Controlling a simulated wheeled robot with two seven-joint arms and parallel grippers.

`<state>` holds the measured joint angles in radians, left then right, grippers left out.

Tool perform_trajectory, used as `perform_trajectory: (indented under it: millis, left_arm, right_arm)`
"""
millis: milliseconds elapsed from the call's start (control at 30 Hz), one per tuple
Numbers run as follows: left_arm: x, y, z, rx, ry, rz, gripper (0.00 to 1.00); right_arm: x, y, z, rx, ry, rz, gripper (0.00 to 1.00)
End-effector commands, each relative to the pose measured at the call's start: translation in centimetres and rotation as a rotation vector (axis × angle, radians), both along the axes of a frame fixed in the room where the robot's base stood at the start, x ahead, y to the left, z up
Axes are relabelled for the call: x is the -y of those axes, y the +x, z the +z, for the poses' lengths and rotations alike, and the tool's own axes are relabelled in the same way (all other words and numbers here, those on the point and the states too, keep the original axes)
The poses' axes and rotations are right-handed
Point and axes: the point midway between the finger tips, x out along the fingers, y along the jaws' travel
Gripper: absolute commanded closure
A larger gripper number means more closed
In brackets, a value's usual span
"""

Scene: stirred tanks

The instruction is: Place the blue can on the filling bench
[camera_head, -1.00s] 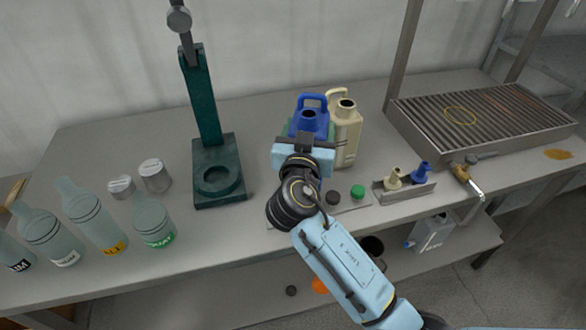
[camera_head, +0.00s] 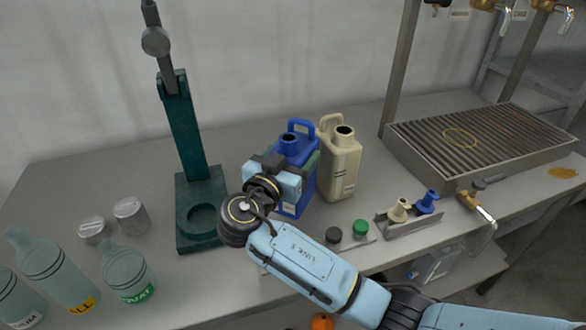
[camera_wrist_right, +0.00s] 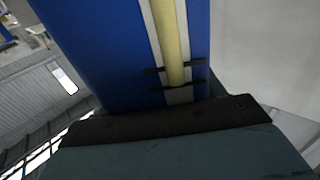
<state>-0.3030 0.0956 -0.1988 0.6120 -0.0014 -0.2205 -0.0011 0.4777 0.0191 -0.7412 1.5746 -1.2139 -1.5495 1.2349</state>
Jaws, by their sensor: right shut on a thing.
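The blue can (camera_head: 297,143), a jug with a top handle and an open dark mouth, stands upright left of the cream can on the grey bench (camera_head: 120,165). My right gripper (camera_head: 285,170) is shut on the blue can from the front and hides part of its body. In the right wrist view the can's blue wall (camera_wrist_right: 110,45) with a pale level strip fills the space right beyond the gripper's dark edge. My left gripper is not in view.
The cream can (camera_head: 341,165) stands close right of the blue can. Caps (camera_head: 360,228) and a small nozzle rack (camera_head: 410,220) are in front right. A slatted metal grate (camera_head: 480,145) lies far right.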

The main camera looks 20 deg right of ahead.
Motion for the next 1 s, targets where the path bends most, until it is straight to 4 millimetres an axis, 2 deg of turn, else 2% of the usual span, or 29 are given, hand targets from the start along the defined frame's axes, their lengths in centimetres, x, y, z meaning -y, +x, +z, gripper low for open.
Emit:
perform_trajectory:
  millis: [100, 233, 633, 667, 833, 1000]
  left_arm:
    - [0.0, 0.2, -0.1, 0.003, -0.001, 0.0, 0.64]
    - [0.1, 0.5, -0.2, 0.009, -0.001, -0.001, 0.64]
    - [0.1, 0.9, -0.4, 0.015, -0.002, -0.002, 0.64]
    - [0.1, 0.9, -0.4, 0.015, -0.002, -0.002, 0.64]
    - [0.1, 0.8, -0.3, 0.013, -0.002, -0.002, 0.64]
    - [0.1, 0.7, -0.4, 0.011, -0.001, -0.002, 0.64]
  right_arm:
    - [0.1, 0.0, -1.7, -0.001, -0.005, -0.001, 1.0]
    - [0.0, 0.0, -2.9, 0.001, -0.004, 0.0, 1.0]
    - [0.0, 0.0, -3.2, 0.003, -0.001, 0.001, 1.0]
    - [0.0, 0.0, -3.5, -0.002, -0.001, 0.0, 0.31]
    - [0.0, 0.0, -3.4, -0.003, -0.002, 0.0, 0.1]
    - [0.0, 0.0, -3.4, -0.002, -0.001, 0.0, 0.1]
